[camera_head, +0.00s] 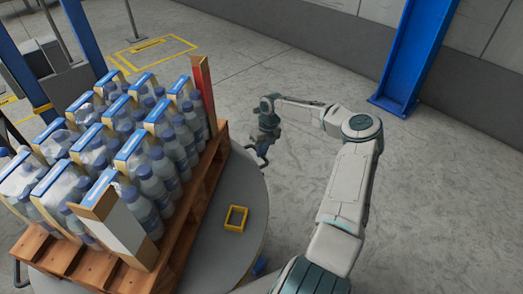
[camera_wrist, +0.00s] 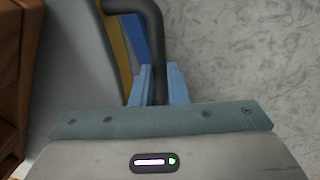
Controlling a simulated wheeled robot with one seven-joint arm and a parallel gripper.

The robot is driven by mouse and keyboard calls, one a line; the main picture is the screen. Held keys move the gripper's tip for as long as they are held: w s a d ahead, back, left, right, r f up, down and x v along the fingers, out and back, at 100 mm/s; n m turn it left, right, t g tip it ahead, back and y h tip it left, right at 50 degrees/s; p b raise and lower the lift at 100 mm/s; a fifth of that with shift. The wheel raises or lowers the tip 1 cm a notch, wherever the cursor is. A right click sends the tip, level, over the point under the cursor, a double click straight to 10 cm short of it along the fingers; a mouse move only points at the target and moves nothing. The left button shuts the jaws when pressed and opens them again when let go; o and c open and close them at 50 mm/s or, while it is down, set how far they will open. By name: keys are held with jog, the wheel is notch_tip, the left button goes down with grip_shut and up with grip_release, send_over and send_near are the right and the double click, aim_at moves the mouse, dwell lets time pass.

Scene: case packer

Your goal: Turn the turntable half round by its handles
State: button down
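The round grey turntable (camera_head: 228,250) carries a wooden pallet (camera_head: 203,200) stacked with bottle packs. A dark bent handle (camera_head: 262,160) stands at the turntable's far right rim. My gripper (camera_head: 266,140) is at this handle. In the wrist view, the handle (camera_wrist: 152,25) is a dark curved bar that runs down between the two light blue fingers of my gripper (camera_wrist: 160,80). The fingers lie close against it on both sides and look shut on it. The bar's lower end is hidden behind the gripper body.
Shrink-wrapped bottle packs (camera_head: 130,150) fill the pallet, with a red corner post (camera_head: 202,90) near my gripper. A blue column (camera_head: 415,55) stands at the back right. The floor (camera_head: 430,200) to the right is clear.

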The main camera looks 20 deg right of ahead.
jog(key=c, duration=1.4)
grip_release()
jog(key=shift+r, duration=0.1)
notch_tip(320, 180, up, 13)
jog(key=d+p, duration=0.2)
jog(key=shift+w+d+r, duration=0.15)
jog(key=shift+d, duration=0.2)
